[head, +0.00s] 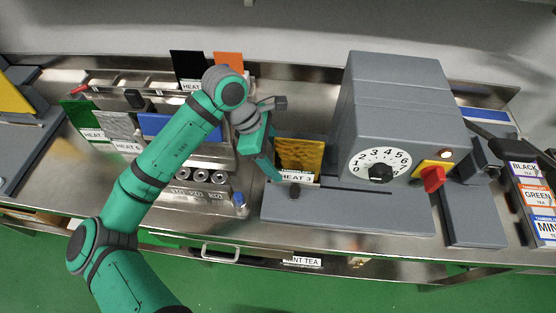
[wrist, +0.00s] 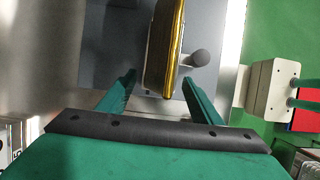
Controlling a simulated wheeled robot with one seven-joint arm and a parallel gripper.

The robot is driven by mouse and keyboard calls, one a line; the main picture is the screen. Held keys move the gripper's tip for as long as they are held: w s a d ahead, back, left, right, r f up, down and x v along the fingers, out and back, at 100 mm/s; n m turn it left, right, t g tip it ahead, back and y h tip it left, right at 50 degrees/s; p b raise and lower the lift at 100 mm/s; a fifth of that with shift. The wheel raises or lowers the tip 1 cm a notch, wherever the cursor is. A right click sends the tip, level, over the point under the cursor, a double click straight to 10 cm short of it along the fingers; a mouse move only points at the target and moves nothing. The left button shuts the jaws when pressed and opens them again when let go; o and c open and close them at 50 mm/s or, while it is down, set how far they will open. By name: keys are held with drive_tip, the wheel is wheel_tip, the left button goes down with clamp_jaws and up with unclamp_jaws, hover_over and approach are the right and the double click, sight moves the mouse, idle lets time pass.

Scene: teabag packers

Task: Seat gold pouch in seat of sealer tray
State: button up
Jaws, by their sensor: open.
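The gold pouch (head: 300,154) stands upright at the left end of the grey sealer tray (head: 345,211), beside the sealer's dial housing. A white "HEAT 3" label is at its foot. In the wrist view the pouch (wrist: 164,50) shows nearly edge-on, above the grey tray (wrist: 112,50). My gripper (wrist: 158,82) is open, with one finger on each side of the pouch's near edge and visible gaps. In the head view my gripper (head: 271,166) is just left of the pouch. The seat under the pouch is hidden, so I cannot tell how deep it sits.
The sealer housing (head: 402,110), with a dial and red switch (head: 432,178), rises right of the pouch. A dark knob (head: 295,191) stands on the tray close by. A rack with green (head: 82,115), silver, blue, black and orange pouches is at left. Tea boxes (head: 535,197) are far right.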

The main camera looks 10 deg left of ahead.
drive_tip(key=v, duration=0.9)
drive_tip(key=shift+r, duration=0.2)
